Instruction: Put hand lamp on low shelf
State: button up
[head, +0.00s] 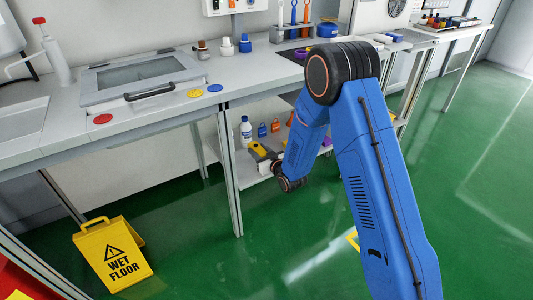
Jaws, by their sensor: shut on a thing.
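My gripper (265,162) is small in the head view, at the end of my blue arm, in front of the low shelf (245,179) under the bench. It is shut on a yellow and dark thing that looks like the hand lamp (257,149). The lamp is at the shelf's front area. I cannot tell whether it touches the shelf. My wrist and gripper hide part of the shelf.
A white bottle with a blue cap (246,131), blue padlocks and orange items stand on the low shelf. A table leg (229,175) stands left of my gripper. A yellow wet floor sign (113,255) stands on the green floor at left.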

jog(key=shift+f, duration=3.75)
jog(key=o, duration=1.2)
jog(key=shift+f, duration=0.1)
jog(key=v, duration=1.2)
